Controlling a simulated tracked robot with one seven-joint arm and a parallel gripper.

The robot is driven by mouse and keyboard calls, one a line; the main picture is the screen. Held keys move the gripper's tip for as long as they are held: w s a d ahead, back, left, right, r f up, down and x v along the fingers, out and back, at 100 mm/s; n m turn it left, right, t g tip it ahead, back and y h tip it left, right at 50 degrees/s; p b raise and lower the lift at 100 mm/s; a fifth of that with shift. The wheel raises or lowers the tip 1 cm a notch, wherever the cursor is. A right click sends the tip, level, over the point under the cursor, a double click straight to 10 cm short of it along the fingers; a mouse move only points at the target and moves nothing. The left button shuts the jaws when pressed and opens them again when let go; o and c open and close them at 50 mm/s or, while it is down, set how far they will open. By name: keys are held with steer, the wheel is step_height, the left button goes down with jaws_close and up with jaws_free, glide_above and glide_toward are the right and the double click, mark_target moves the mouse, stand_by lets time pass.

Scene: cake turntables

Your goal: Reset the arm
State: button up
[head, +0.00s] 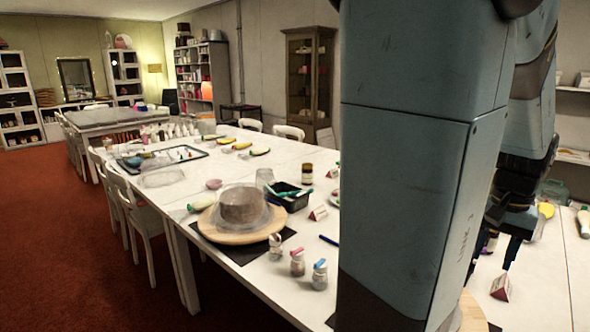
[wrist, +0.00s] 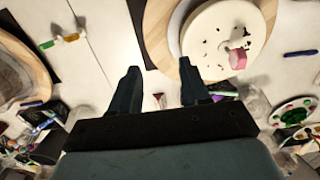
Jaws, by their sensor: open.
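My gripper (wrist: 157,80) is open and empty in the wrist view, its two dark fingers spread above the white table (wrist: 105,25). A round white cake (wrist: 205,40) with dark bits and a pink piece (wrist: 237,60) lies beyond the right finger on a wooden turntable (wrist: 156,30). In the head view my gripper (head: 497,245) is at the right, partly hidden behind my large blue arm link. Another wooden turntable (head: 215,233) stands left of my arm, with a brown cake under a clear cover (head: 240,207).
Small shaker jars (head: 297,263) stand near the table's front edge. A paint palette (wrist: 293,112) lies at the right in the wrist view. White chairs (head: 140,205) line the left side. The red floor is clear.

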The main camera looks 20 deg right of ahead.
steer(key=w+a+r+n+t+h, duration=0.15)
steer(key=w+a+r+n, duration=0.25)
steer(key=w+a, duration=0.5)
steer(key=w+a+r+n+t+h, duration=0.1)
steer(key=w+a+r+n+t, duration=0.15)
steer(key=w+a+r, duration=0.55)
steer(key=a+f+n+t+y, duration=0.1)
steer(key=a+n, duration=0.5)
steer(key=a, duration=1)
steer(key=shift+f+n+t+y, duration=0.35)
steer(key=shift+f+t+y, duration=0.05)
steer(key=shift+f+y, duration=0.35)
steer(key=shift+s, duration=0.1)
